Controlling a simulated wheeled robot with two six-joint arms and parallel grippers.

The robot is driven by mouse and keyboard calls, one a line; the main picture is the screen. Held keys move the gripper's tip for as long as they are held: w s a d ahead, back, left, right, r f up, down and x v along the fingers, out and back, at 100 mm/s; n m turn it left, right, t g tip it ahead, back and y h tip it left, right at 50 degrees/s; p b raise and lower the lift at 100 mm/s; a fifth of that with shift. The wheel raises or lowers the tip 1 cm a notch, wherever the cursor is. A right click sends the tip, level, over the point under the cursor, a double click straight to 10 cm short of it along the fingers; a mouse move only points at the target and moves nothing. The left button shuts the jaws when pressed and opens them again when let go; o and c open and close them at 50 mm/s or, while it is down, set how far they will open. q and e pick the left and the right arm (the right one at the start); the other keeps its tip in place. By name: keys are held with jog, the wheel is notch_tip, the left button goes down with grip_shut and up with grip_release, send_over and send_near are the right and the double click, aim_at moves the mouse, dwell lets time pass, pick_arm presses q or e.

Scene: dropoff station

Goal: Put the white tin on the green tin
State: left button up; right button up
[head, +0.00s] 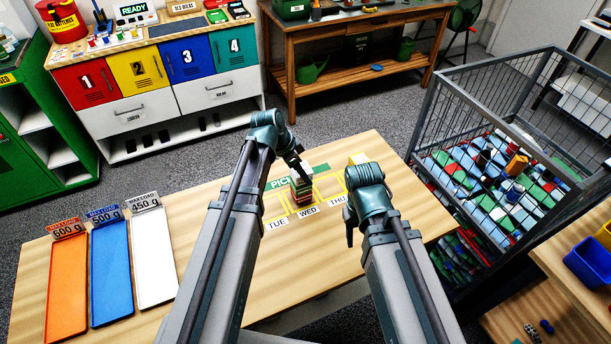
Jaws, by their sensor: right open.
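A small stack of tins (301,190), with green and reddish bands, stands on the table's marked grid above the WED label. It is small and partly covered by my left arm, so I cannot make out a white tin or tell the tins apart. My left gripper (303,172) points down at the top of this stack; its fingers are too small to tell open from shut. My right gripper (349,234) hangs over the table to the right of the stack, near the THU label, open and apart from the tins, largely hidden by its own wrist.
On the wooden table (205,205), orange (66,290), blue (111,272) and white (154,258) trays with load signs lie at left. A wire cage (495,175) stands beyond the right edge. The table between trays and grid is clear.

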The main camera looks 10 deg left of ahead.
pick_arm(q)
jog(key=shift+f, duration=0.1)
jog(key=shift+a, duration=0.15)
jog(key=shift+f, duration=0.1)
jog(key=o, duration=1.6)
jog(key=shift+c, duration=0.2)
jog(key=shift+r, duration=0.2)
